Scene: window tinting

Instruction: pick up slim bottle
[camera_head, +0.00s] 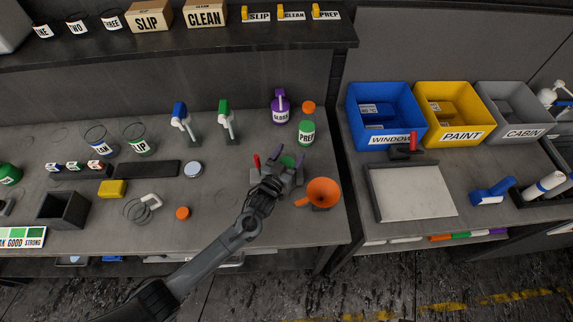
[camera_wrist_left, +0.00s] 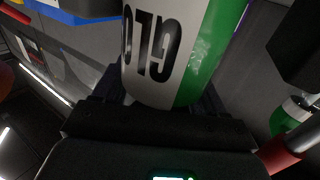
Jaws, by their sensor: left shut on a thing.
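My left gripper (camera_head: 280,170) is near the right end of the left bench and is shut on a slim bottle. In the left wrist view the bottle (camera_wrist_left: 160,50) fills the space between the fingers. It has a pale label with dark letters, partly cut off, and a green side. In the head view only a small green part of the bottle (camera_head: 288,161) shows, as my gripper hides the rest. I cannot tell whether its base touches the bench. My right gripper is not in view.
An orange funnel (camera_head: 323,192) stands close to the right of the gripper. A green PREP bottle (camera_head: 306,133) and a purple bottle (camera_head: 280,108) stand behind it. Green (camera_head: 226,122) and blue (camera_head: 181,118) spray bottles stand further left. The bench front has some free room.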

